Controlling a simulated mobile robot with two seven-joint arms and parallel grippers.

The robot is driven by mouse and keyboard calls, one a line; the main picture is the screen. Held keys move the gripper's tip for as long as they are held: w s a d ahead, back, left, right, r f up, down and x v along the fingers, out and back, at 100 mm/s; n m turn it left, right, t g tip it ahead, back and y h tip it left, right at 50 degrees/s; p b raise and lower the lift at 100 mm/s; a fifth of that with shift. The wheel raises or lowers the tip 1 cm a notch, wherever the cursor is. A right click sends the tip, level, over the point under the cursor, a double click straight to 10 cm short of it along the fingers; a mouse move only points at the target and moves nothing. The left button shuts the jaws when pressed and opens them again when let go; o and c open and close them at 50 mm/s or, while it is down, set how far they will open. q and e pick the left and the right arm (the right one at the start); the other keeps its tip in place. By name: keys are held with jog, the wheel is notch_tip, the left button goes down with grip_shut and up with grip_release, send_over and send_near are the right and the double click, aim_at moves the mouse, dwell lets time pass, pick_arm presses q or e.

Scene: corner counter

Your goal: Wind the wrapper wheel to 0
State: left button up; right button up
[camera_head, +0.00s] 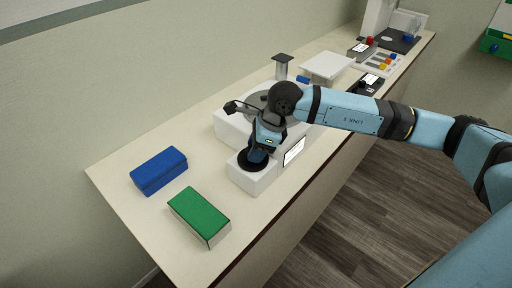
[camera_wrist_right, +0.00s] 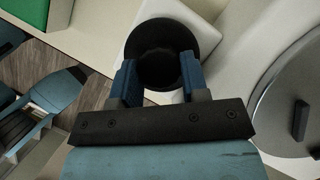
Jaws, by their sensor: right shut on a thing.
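The wrapper is a white machine (camera_head: 231,126) on the counter, with a low white block at its front. A round black wheel (camera_wrist_right: 163,52) sits on top of that block. My right gripper (camera_wrist_right: 157,72) is around the wheel, one blue finger on each side, shut on it. In the head view the right gripper (camera_head: 260,152) comes down on the wheel from above and hides most of it. A small white label (camera_head: 294,151) stands at the block's right side; its text is too small to read. My left gripper is in neither view.
A blue box (camera_head: 159,170) and a green-topped box (camera_head: 200,215) lie on the counter to the left and front. A grey turntable (camera_wrist_right: 290,100) is beside the wheel block. Farther back are a white tray (camera_head: 326,66) and a button panel (camera_head: 379,64).

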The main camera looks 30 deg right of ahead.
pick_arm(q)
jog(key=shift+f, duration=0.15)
